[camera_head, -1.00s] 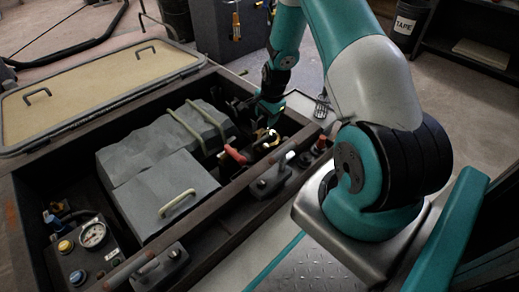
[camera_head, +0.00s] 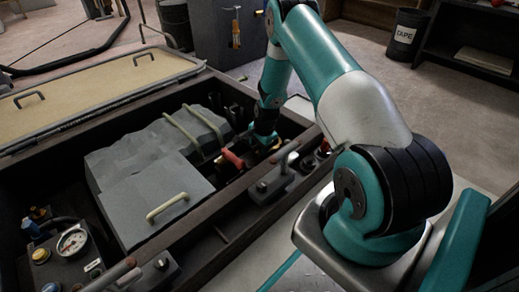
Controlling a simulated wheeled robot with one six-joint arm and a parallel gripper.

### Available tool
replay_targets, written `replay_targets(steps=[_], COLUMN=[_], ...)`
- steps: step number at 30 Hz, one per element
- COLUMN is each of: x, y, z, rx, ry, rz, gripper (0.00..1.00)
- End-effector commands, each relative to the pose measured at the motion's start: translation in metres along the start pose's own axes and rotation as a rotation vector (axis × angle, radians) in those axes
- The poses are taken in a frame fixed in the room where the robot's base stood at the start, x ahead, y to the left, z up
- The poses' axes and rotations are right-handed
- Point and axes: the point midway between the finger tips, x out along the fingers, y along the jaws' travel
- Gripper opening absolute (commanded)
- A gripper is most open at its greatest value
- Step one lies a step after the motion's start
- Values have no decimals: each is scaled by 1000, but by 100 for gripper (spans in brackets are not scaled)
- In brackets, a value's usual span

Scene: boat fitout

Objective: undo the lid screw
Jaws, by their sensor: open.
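My gripper (camera_head: 264,143) hangs down inside the right end of the open dark box (camera_head: 219,232). It is small and dark here; its fingertips are largely hidden, but it is open. A red handle (camera_head: 232,160) lies just left of it. A grey box with a stepped lid (camera_head: 150,195) and a pale handle (camera_head: 167,206) sits in the dark box, left of my gripper. I cannot make out the lid screw; it may be hidden near my gripper.
A beige hatch panel (camera_head: 90,82) lies open at the back left. A gauge (camera_head: 72,242) stands at the front left. Latches (camera_head: 272,181) sit on the box's near rim. A TAPE bin (camera_head: 405,38) stands on the floor behind.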

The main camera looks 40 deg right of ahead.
Motion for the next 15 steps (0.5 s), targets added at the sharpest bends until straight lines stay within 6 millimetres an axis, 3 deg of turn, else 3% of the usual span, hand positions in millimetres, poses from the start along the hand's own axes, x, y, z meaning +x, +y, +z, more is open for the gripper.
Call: replay_targets(steps=[7,13,15], x=[0,0,0], y=[0,0,0], z=[0,0,0], rx=[0,-1,-1], ry=[0,0,0], rz=[0,0,-1], gripper=[48,3,3])
